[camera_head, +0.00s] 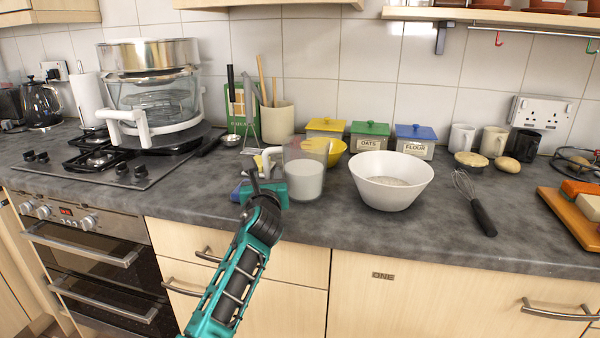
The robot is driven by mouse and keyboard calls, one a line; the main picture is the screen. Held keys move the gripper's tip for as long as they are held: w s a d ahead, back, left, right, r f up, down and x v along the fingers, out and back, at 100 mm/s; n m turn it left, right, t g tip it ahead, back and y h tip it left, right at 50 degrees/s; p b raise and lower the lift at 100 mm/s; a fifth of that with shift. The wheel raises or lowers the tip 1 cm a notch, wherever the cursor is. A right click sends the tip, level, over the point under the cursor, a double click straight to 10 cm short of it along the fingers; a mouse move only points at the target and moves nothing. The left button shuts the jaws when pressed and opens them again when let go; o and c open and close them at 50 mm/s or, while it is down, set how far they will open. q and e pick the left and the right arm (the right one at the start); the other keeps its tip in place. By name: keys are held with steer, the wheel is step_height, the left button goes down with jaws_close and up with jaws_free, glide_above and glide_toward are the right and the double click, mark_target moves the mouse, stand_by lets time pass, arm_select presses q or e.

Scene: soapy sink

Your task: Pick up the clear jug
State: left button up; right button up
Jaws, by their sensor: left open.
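The clear jug (305,172) stands upright on the grey worktop, left of the white bowl. It holds something white, and a pale handle (270,154) seems to stick out on its left side. My left gripper (262,184) is open at the jug's left side, low and close to the handle. The gripper hides the lower left of the jug, and I cannot tell whether it touches it. My right gripper is out of view.
A white bowl (391,184) stands right of the jug, with a whisk (476,205) beyond it. A yellow bowl (337,150) and lidded tins (369,137) are behind. A utensil pot (277,122) stands behind left. The worktop's front edge is clear.

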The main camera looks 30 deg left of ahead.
arm_select(q)
steer(key=shift+x, duration=1.45)
jaws_close()
steer(key=shift+r, duration=0.1)
stand_by(0.4)
